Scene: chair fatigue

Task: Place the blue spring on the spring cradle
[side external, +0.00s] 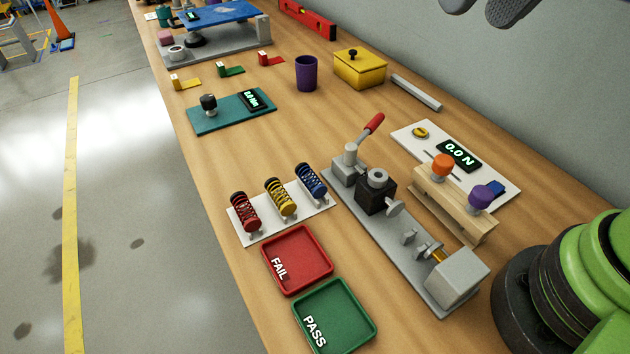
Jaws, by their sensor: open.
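The blue spring (311,181) lies tilted on the white rack (284,226), at its right end, beside the yellow spring (281,199) and the red spring (245,212). What looks like the spring cradle (409,238) is a pair of small grey brackets on the long grey test bench (345,205). No spring sits on it. My gripper (485,8) shows only in part at the top edge, as two dark grey finger ends set apart. It is open, empty and far from the blue spring.
A red FAIL tray (328,276) and green PASS tray (371,322) lie in front of the rack. A red-handled lever (372,126) rises from the bench. A wooden stand with orange and purple knobs (441,166) and a force display (459,153) stand to the right.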

